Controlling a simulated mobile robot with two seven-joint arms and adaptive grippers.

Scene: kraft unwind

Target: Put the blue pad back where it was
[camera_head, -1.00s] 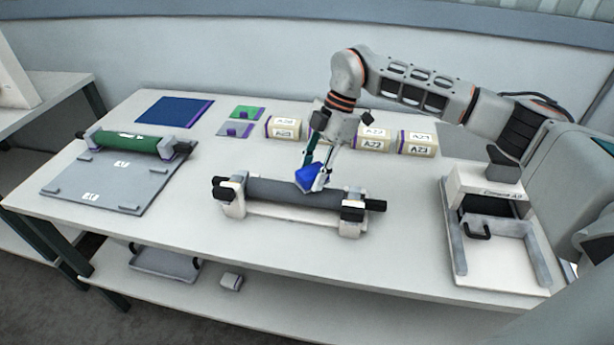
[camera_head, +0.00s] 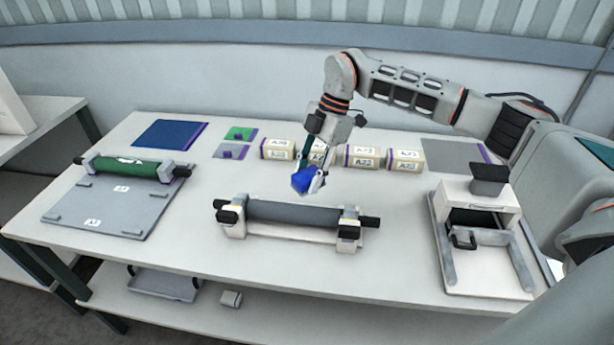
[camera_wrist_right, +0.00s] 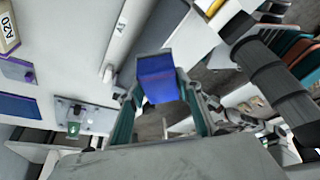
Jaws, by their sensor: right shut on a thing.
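The blue pad (camera_head: 304,181) is in my right gripper (camera_head: 312,183), which is shut on it. In the head view they are above the table, just behind the grey roller (camera_head: 290,211) on its white stand. The right wrist view shows the blue pad (camera_wrist_right: 158,78) between the two fingers. A flat grey pad (camera_head: 231,153) with a purple edge and a small knob lies behind left on the table. A green pad (camera_head: 240,134) lies behind it. A larger dark blue sheet (camera_head: 168,134) lies to their left. My left gripper is not in view.
A green roller (camera_head: 132,166) lies on a grey board (camera_head: 110,205) at left. A white device (camera_head: 482,235) stands at right. The table between the board and the grey roller is clear.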

